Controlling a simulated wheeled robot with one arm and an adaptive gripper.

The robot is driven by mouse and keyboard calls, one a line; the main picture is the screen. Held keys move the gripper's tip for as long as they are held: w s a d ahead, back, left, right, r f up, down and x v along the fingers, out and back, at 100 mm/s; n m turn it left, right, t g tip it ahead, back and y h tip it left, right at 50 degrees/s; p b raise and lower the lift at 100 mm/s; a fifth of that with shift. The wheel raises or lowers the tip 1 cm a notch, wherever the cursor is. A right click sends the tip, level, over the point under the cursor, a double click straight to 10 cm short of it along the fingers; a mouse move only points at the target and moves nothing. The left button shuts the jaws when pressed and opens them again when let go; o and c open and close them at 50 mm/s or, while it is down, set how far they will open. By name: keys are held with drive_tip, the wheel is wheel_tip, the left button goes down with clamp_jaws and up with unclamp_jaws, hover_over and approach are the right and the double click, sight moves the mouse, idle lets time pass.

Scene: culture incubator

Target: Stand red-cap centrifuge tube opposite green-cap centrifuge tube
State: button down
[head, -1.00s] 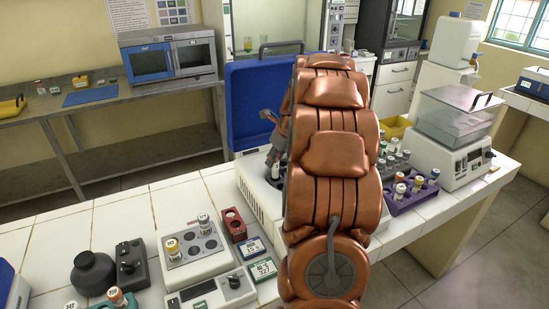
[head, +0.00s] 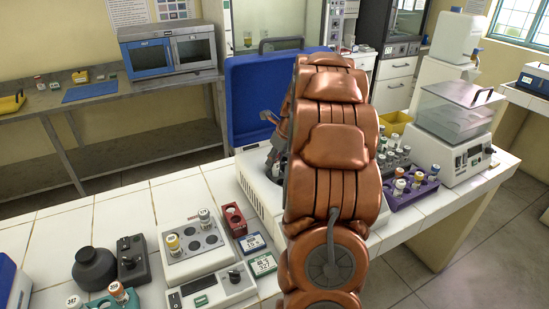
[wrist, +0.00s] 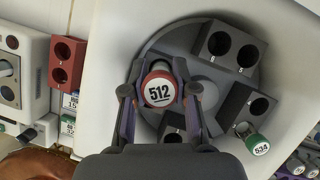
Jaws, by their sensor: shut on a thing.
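The red-cap centrifuge tube (wrist: 160,88), marked 512, is between the two fingers of my gripper (wrist: 160,92), which are shut on it. I see its cap end-on, over the left part of the grey centrifuge rotor (wrist: 197,72). Whether it is inside a hole there cannot be told. The green-cap centrifuge tube (wrist: 258,144), marked 534, stands in one hole of the rotor's lower-right block (wrist: 236,101). In the head view my arm covers most of the centrifuge (head: 250,190), and both tubes are hidden or unclear.
The centrifuge's blue lid (head: 245,95) stands open behind the rotor. The upper-right rotor block (wrist: 213,28) shows two empty holes. A red two-hole block (wrist: 53,62) stands left of the centrifuge. A purple rack (head: 405,195) with several tubes stands to its right.

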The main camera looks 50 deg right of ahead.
sight(275, 166)
drive_tip(key=shift+f, duration=1.7)
drive_tip(key=c, duration=0.8)
unclamp_jaws()
drive_tip(key=o, duration=0.3)
drive_tip(key=shift+f, duration=0.1)
drive_tip(key=shift+r+p, duration=2.85)
drive_tip(key=shift+r, duration=0.95)
